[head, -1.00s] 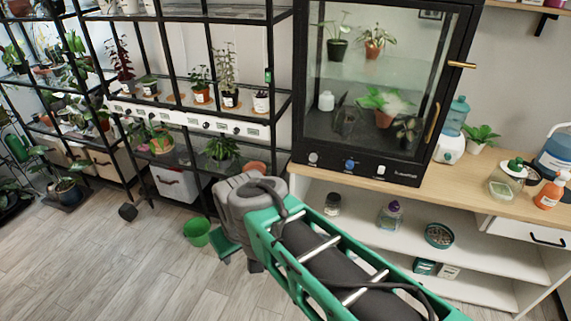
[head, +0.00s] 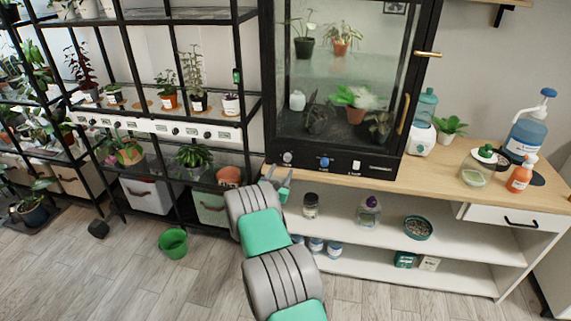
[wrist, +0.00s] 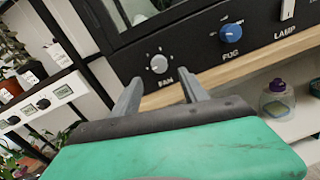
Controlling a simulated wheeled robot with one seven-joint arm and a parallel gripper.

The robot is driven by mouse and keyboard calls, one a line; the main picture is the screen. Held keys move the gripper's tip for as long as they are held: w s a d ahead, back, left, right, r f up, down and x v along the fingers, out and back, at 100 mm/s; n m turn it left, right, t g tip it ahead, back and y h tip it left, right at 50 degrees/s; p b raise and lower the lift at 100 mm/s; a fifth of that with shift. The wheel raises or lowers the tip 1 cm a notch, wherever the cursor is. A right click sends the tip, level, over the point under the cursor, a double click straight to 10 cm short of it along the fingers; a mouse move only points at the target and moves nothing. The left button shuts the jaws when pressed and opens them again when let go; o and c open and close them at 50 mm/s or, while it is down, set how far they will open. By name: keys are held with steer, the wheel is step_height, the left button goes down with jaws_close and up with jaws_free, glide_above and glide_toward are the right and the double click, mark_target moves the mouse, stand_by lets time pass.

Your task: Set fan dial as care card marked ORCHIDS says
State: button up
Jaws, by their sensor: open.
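The fan dial is a pale grey knob (wrist: 159,64) with tick marks around it and the word FAN below, on the black front panel of the glass cabinet. It also shows at the panel's left end in the head view (head: 287,157). I cannot tell which mark it points to. My gripper (wrist: 161,86) is open and empty, its two fingers reaching towards the panel just below the fan dial. In the head view my gripper (head: 279,176) is at the cabinet's lower left corner. I cannot make out a card marked ORCHIDS in either view.
The blue FOG knob (wrist: 231,36) and the white LAMP switch (wrist: 288,9) are right of the fan dial. The wooden counter edge (wrist: 220,76) runs below the panel. The black plant rack (head: 250,110) with a white dial strip (head: 150,125) stands to the left.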

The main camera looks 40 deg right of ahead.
mark_target(287, 160)
steer(key=x, duration=0.7)
jaws_close()
stand_by(0.3)
